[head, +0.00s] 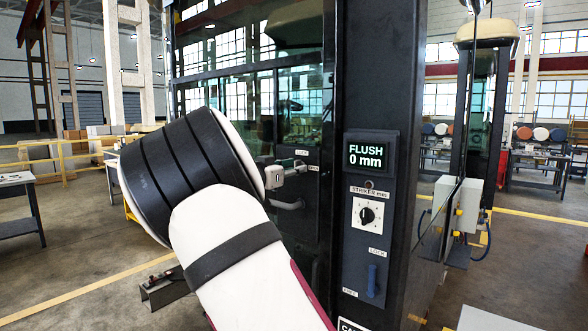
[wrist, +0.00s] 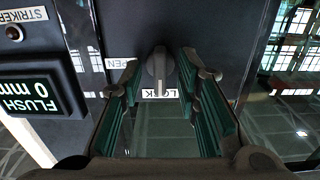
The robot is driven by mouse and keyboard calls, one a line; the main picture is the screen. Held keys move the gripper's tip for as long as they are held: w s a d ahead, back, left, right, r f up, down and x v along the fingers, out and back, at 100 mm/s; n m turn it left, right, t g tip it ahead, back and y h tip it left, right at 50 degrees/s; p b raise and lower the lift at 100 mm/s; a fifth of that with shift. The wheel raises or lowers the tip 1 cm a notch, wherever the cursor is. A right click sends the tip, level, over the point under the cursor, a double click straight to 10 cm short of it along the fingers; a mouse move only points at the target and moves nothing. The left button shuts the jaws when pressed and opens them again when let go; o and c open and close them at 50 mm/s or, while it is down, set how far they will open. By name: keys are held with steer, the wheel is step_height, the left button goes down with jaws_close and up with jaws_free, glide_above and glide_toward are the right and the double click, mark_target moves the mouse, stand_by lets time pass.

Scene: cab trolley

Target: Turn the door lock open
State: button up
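The door lock is a grey turn knob (wrist: 158,68) on the dark door panel in the wrist view. Its lever points at the LOCK label (wrist: 158,94); the OPEN label (wrist: 118,63) is to its left there. My gripper (wrist: 161,80) is open, its green-padded fingers on either side of the knob with a gap on both sides. In the head view my gripper (head: 284,171) is at the door beside the LOCK label (head: 301,152), and my arm and gripper hide the knob.
A grey door handle (head: 287,204) sits below my gripper. The post to the right carries a FLUSH 0 mm display (head: 367,155), a striker dial (head: 367,214) and a blue lever (head: 372,281) marked LOCK and FREE. Door glass (head: 303,100) is above.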

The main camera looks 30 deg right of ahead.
steer(key=shift+w+d, duration=0.1)
steer(key=shift+d, duration=0.05)
jaws_close()
stand_by(0.4)
steer(key=shift+m+b, duration=5.75)
steer(key=shift+m, duration=3.15)
